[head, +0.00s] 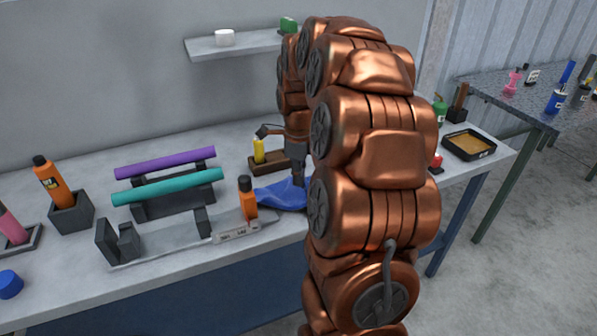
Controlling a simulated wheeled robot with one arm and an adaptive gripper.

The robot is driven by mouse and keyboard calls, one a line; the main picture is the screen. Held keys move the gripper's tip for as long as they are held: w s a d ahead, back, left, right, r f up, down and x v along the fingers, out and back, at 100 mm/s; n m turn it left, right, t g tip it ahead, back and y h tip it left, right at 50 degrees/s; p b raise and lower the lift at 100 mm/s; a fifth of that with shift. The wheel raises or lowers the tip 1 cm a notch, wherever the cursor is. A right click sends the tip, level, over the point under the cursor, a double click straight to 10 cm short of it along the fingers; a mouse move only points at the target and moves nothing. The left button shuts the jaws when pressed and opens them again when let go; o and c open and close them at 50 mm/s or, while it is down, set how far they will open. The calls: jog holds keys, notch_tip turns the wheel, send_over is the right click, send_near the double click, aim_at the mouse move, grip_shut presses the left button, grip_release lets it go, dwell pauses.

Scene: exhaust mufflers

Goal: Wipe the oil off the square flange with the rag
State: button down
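A blue rag (283,196) lies crumpled on the grey workbench, in the middle of the head view and partly behind my arm. My gripper (298,182) points down at the rag from above. Its dark fingers reach the rag's upper right part. They are small and partly covered by my arm, so I cannot tell whether they are shut on the cloth. I cannot make out a square flange or any oil on one; my copper-coloured arm hides a large part of the bench right of the rag.
An orange bottle (248,198) stands close left of the rag, behind a grey labelled strip (240,230). Teal (168,186) and purple (165,162) tubes rest on dark stands. A yellow bottle (258,150) stands behind the rag. A black tray (486,156) sits at the right end.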

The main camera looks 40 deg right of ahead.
aim_at(298, 199)
jog(key=shift+f, duration=0.6)
jog(key=shift+c, duration=1.6)
grip_release()
jog(key=shift+f, duration=0.15)
jog(key=shift+f+b, duration=1.15)
jog(key=shift+f, duration=0.35)
jog(key=shift+r, duration=0.1)
grip_shut()
jog(key=r+p, duration=0.2)
jog(key=p, duration=0.1)
jog(key=shift+f+p, duration=0.15)
jog(key=shift+p, duration=0.8)
